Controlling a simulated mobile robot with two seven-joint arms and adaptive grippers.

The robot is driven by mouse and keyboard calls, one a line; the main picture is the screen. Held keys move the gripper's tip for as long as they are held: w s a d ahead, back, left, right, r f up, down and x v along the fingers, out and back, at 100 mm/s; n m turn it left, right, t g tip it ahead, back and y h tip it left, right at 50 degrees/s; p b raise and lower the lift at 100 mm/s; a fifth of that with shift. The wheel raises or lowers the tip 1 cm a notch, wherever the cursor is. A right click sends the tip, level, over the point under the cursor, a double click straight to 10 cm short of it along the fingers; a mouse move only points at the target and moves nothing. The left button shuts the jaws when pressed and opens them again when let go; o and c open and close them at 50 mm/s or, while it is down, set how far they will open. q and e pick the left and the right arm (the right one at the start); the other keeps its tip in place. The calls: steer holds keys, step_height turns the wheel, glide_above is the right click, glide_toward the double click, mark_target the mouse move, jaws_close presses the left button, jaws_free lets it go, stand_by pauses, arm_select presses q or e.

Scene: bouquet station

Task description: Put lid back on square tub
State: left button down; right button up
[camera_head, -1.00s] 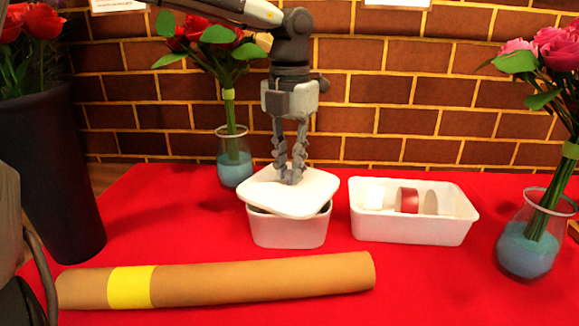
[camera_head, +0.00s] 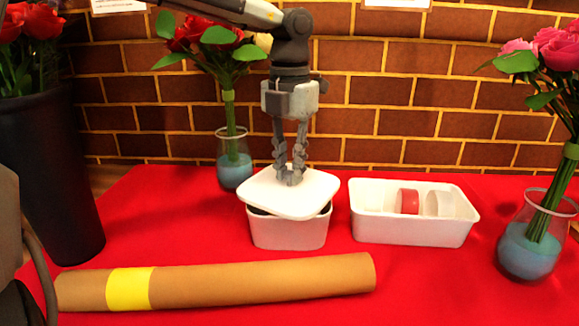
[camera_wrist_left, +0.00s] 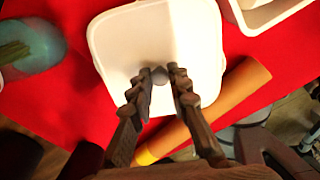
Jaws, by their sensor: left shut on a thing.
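The square tub (camera_head: 290,231) is white and stands on the red table. Its white square lid (camera_head: 275,199) is over its top, turned relative to the tub and slightly tilted, with a dark gap showing beneath it at the front. My left gripper (camera_head: 290,180) points down and is shut on the lid's small grey knob at the middle. In the left wrist view the lid (camera_wrist_left: 155,50) fills the upper middle, with the knob between the fingertips (camera_wrist_left: 163,78). The lid hides most of the tub's opening. I do not see my right gripper.
A white rectangular tray (camera_head: 410,231) with ribbon rolls, one red (camera_head: 407,201), stands just right of the tub. A brown paper roll (camera_head: 240,279) with a yellow band lies in front. Vases of flowers stand behind (camera_head: 234,172) and at right (camera_head: 527,250); a dark bucket (camera_head: 50,170) is at left.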

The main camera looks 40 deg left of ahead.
arm_select(q)
steer(key=shift+f+b, duration=0.2)
steer(key=shift+b, duration=0.3)
stand_by(0.8)
stand_by(0.4)
steer(key=c, duration=1.4)
jaws_free()
steer(key=shift+o, duration=0.2)
steer(key=o, duration=0.5)
steer(key=shift+r, duration=0.1)
steer(key=shift+r+p, duration=2.2)
steer(key=shift+r, duration=1.3)
